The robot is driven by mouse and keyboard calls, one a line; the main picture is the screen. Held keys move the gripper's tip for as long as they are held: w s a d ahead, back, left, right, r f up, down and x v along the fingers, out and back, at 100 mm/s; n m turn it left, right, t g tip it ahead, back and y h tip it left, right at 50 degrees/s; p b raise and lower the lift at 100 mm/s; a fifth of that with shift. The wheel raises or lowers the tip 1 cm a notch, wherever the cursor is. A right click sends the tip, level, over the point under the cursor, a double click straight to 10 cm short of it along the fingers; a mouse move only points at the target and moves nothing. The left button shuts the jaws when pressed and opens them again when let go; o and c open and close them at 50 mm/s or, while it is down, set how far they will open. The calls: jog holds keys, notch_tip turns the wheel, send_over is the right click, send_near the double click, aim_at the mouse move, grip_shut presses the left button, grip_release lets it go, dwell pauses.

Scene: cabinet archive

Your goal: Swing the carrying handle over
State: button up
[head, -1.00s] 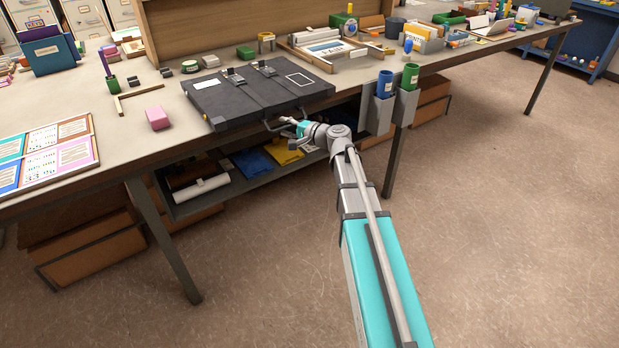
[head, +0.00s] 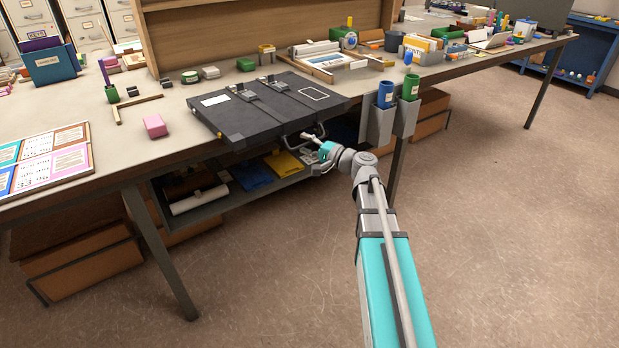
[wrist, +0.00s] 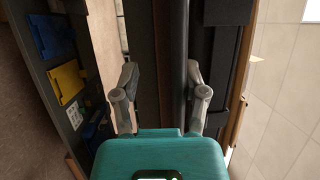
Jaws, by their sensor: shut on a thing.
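The dark flat case (head: 265,108) lies on the table with its front part over the table's front edge. It has two latches (head: 243,92) on top, a white label and a white outlined rectangle. Its carrying handle (head: 291,138) shows as a thin dark bar at the front side, partly hidden by my gripper. My gripper (head: 314,143) is at the case's front right, shut on the handle. In the wrist view my two fingers (wrist: 162,80) stand on either side of dark upright surfaces; which part is the handle there is hard to tell.
Blue (head: 385,93) and green (head: 410,87) cups sit in grey holders at the table's front edge, right of my gripper. A shelf below holds yellow (head: 284,163) and blue folders. The floor at right is clear.

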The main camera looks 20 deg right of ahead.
jog(key=v, duration=0.6)
jog(key=s+a+r+n+g+h+p, duration=0.1)
jog(key=s+a+n+g+h+p, duration=0.6)
jog(key=s+a+g+p, duration=0.75)
jog(key=s+d+r+n+h+p, duration=0.2)
jog(key=s+d+r+h+p, duration=0.2)
jog(key=p, duration=0.8)
jog(key=shift+d+r+n+h, duration=0.4)
jog(key=shift+r+h, duration=0.1)
jog(key=shift+r, duration=0.5)
dwell(0.3)
